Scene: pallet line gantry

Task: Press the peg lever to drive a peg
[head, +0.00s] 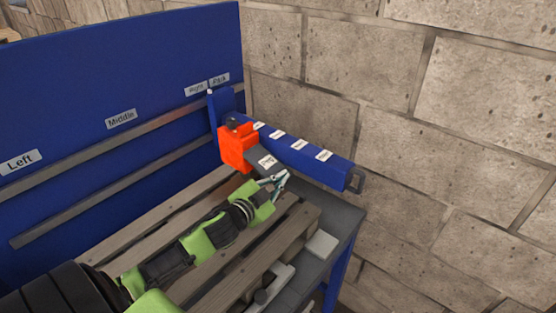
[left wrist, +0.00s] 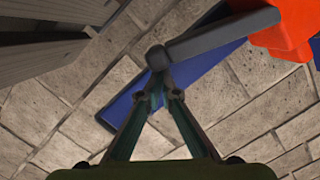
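An orange carriage (head: 236,150) sits at the left end of a blue beam (head: 310,160). A dark grey peg lever (head: 265,161) with a white label sticks out from the carriage toward my left gripper (head: 279,181). In the left wrist view the lever (left wrist: 215,38) comes from the orange carriage (left wrist: 285,25) and ends in a rounded tip. My left gripper (left wrist: 160,80) has its fingers drawn together, with the fingertips at the lever's rounded end. Whether they touch it I cannot tell. No peg can be made out. My right gripper is not in view.
A slatted wooden pallet (head: 165,222) lies on a grey table (head: 340,218) below my left arm. A blue back panel (head: 110,75) carries labels Left, Middle, Right and Park; the carriage is near the Park end. A stone wall (head: 440,110) stands behind.

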